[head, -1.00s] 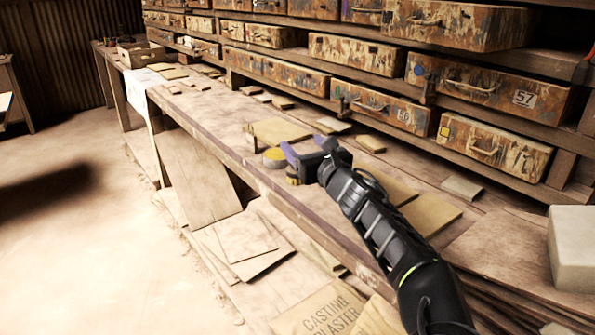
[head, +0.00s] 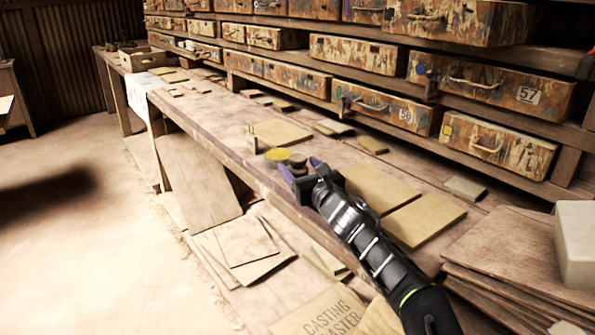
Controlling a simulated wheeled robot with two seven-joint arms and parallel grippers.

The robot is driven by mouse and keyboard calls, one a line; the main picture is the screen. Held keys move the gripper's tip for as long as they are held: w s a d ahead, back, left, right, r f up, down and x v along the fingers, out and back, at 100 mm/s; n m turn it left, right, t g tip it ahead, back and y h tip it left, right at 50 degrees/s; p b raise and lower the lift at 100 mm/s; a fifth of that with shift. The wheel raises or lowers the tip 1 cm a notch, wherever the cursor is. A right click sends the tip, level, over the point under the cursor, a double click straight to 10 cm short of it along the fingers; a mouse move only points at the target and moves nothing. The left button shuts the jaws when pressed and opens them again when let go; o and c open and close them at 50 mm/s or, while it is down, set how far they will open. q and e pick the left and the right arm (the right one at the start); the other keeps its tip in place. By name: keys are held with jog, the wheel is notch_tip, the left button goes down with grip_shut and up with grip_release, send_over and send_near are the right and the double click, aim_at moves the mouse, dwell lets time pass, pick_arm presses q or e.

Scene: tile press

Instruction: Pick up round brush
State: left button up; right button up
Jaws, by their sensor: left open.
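A small dark brown round object (head: 298,160), which looks like the round brush, stands on the long wooden bench near its front edge. A round yellow-topped item (head: 278,155) is right beside it on the left. My left gripper (head: 301,171) is open, with its purple-tipped fingers pointing at the brown object from the near side. The fingertips overlap its lower part in the picture; I cannot tell whether they touch it. My right gripper is out of view.
Flat tan tiles (head: 378,187) lie right of the gripper, and another board (head: 279,132) lies behind. A pale block (head: 575,243) sits on stacked boards at the right. Drawers (head: 392,107) line the back. Sheets (head: 240,246) lie below the bench.

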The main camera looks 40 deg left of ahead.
aim_at(293, 160)
pick_arm(q)
jog(key=x, duration=0.4)
jog(key=shift+w+a, duration=0.2)
jog(key=shift+a, duration=0.1)
grip_shut()
notch_tip(293, 160, up, 10)
jog(key=p, duration=0.3)
dwell(1.1)
dwell(0.5)
